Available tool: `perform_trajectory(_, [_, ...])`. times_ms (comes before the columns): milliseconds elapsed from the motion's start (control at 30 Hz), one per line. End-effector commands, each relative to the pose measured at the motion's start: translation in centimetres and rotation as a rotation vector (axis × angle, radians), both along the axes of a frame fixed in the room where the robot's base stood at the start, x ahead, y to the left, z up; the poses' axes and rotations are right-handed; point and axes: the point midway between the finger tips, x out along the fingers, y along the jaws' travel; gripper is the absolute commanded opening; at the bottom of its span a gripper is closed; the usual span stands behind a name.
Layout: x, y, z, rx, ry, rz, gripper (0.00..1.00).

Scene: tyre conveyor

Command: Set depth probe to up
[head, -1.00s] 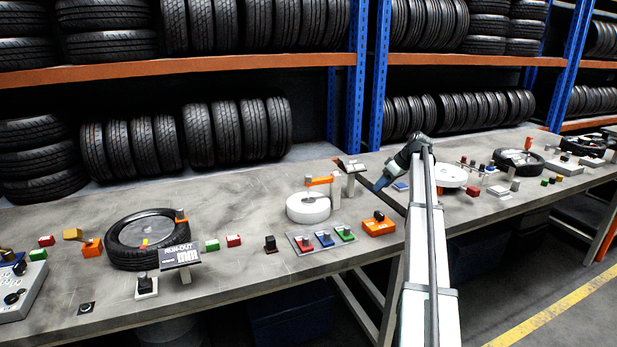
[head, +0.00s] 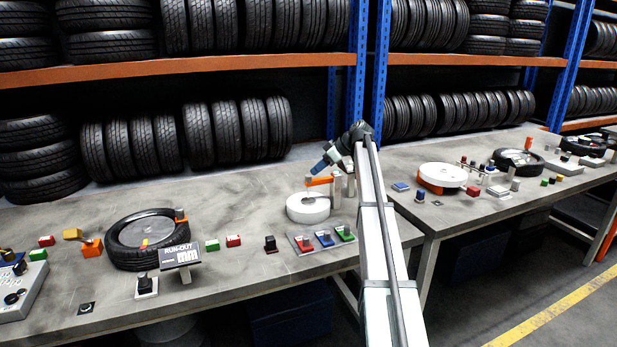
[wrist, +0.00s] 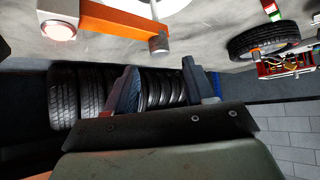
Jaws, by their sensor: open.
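The orange arm (head: 320,181) of what looks like the depth probe reaches over a white round disc (head: 307,209) from a pale post (head: 337,188). In the wrist view the orange arm (wrist: 110,22) runs from a round white cap (wrist: 58,30) to a grey cylinder (wrist: 159,41) at its free end. I cannot tell whether the probe is up or down. My gripper (head: 318,168) is just above and behind the orange arm's free end. In the wrist view my gripper (wrist: 159,67) is open and empty, its fingers apart, with the grey cylinder close ahead.
Red, blue and green switches (head: 323,239) sit on a plate in front of the disc. A tyre (head: 147,238) and a run-out sign (head: 181,256) stand to the left. Racked tyres (head: 237,130) line the back. The bench right of my arm holds another white disc (head: 443,175).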

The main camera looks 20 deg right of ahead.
Motion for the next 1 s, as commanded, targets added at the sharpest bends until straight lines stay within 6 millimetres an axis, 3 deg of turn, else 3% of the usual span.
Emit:
perform_trajectory(400, [2.9,2.9,-4.1,0.0,0.001,0.001,0.54])
perform_trajectory(867, [3.3,3.3,-4.7,0.0,0.0,-0.001,0.54])
perform_trajectory(1000, [3.3,3.3,-4.7,0.001,0.001,-0.001,0.41])
